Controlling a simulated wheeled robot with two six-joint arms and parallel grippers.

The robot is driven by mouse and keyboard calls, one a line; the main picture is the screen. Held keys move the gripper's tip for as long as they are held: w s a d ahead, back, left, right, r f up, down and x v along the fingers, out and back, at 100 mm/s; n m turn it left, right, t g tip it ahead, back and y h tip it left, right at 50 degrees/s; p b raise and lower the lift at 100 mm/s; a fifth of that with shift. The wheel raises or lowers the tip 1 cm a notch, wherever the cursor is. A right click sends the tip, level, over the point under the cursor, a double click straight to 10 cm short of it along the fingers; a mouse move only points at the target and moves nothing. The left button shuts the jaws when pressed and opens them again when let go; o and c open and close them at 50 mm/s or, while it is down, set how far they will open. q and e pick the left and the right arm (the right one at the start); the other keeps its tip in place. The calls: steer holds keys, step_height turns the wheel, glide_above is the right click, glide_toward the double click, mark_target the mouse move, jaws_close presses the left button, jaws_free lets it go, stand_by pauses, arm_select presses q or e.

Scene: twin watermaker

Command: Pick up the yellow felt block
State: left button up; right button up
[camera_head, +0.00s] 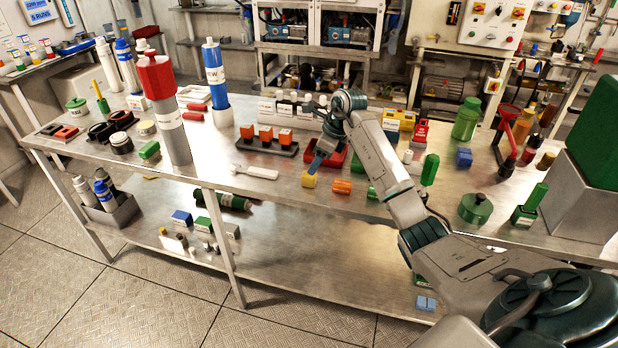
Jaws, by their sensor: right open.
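The yellow felt block (309,180) is a small yellow cube near the front edge of the steel table (270,205). My right gripper (316,163) is open and points down just above and slightly right of the block. I cannot tell from this view whether its fingers touch the block or stand clear of it. My left gripper is not in view.
An orange block (342,187) lies just right of the yellow block. A white-handled tool (258,172) lies to the left. Behind are a black tray (246,146) of orange cubes and a red bin (334,158).

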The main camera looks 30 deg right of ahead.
mark_target(309, 179)
steer(key=shift+x, duration=0.75)
steer(key=shift+w+a+f+p, duration=0.15)
steer(key=shift+f+p, duration=0.1)
steer(key=shift+p, duration=0.2)
steer(key=p+x, duration=0.1)
steer(key=x, duration=0.2)
steer(key=shift+a+f+p, duration=0.1)
steer(key=shift+f+p, duration=0.2)
steer(key=shift+f, duration=0.05)
steer(key=shift+w+f, duration=0.1)
steer(key=shift+f, duration=0.3)
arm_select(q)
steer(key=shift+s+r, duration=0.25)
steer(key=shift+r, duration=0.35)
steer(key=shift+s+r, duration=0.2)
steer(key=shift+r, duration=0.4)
arm_select(e)
steer(key=shift+c, duration=0.3)
steer(key=c, duration=1)
